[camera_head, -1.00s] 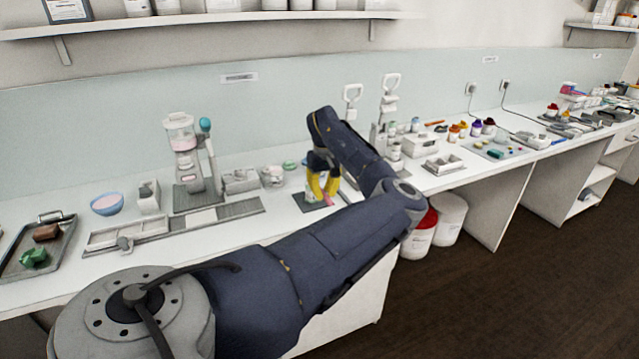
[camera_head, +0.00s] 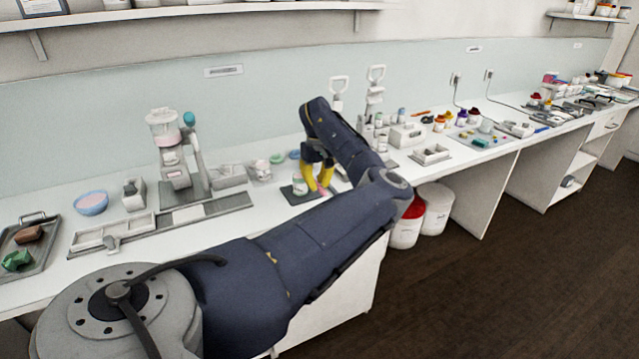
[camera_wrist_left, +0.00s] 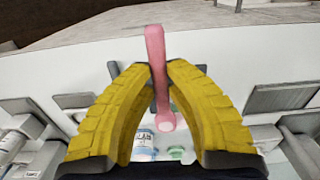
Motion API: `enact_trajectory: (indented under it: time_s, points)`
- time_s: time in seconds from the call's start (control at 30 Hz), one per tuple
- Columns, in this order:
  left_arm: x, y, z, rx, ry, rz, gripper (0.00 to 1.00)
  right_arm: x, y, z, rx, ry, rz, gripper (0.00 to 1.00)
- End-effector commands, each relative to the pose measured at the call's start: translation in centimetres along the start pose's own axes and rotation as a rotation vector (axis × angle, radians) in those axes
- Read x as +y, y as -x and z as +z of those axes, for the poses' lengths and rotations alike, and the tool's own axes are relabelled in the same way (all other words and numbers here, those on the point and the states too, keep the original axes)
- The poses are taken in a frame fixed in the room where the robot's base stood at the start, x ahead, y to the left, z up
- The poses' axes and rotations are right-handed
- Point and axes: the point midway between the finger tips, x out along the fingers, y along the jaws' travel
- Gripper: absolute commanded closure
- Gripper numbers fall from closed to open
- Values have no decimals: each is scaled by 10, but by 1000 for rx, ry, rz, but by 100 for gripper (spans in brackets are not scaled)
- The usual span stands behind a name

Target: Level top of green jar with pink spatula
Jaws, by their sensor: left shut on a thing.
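My left gripper (camera_head: 319,174) has yellow fingers and is shut on the pink spatula (camera_wrist_left: 157,75). In the left wrist view the spatula sticks out on both sides of the fingertips (camera_wrist_left: 154,76), with a pale rounded end pointing down in the picture. In the head view a small pink part of it (camera_head: 321,188) shows below the fingers. A small pale jar with some green (camera_head: 299,184) stands upright on a dark mat (camera_head: 288,194), just left of the fingers. Its top is too small to judge, and I cannot tell whether the spatula touches it. My right gripper is not in view.
Behind the mat lie a green lid (camera_head: 277,158) and a blue lid (camera_head: 294,154). A mill (camera_head: 167,135) and a blue bowl (camera_head: 91,203) stand to the left. A grey tray (camera_head: 430,154) and several small jars are to the right. White counter shows around the mat.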

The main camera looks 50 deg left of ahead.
Motion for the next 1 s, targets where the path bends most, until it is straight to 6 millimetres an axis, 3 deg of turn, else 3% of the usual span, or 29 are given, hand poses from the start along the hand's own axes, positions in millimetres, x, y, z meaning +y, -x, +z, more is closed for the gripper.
enact_trajectory:
  time_s: [1.0]
  points:
    - [-52, 0, 0, 0, 0, 0, 100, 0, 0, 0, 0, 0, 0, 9]
